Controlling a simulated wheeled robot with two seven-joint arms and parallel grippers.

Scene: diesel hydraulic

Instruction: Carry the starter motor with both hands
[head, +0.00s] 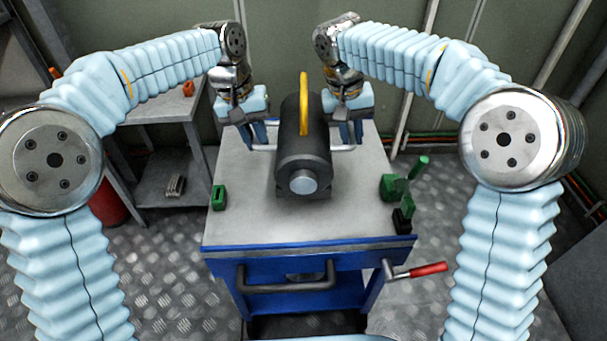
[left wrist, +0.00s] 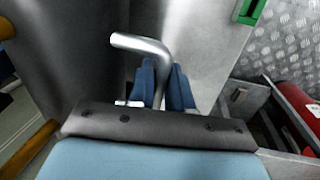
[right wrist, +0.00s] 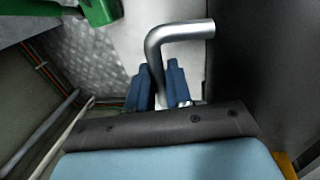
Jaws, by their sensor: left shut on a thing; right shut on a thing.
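The starter motor (head: 303,160) is a dark grey cylinder with a yellow ring on top and a silver shaft end facing me. It is on or just over the grey top of a blue cart (head: 240,215); I cannot tell whether it touches. A bent metal handle sticks out on each side. My left gripper (head: 259,138) is shut on the left handle, which shows between blue fingers in the left wrist view (left wrist: 150,45). My right gripper (head: 350,137) is shut on the right handle, which shows in the right wrist view (right wrist: 180,32).
A green block (head: 218,198) stands at the cart top's left edge. Green and dark parts (head: 392,188) stand at its right edge. A red-handled crank (head: 428,270) and a dark push bar (head: 285,287) project at the front. A grey shelf (head: 165,110) stands at the left.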

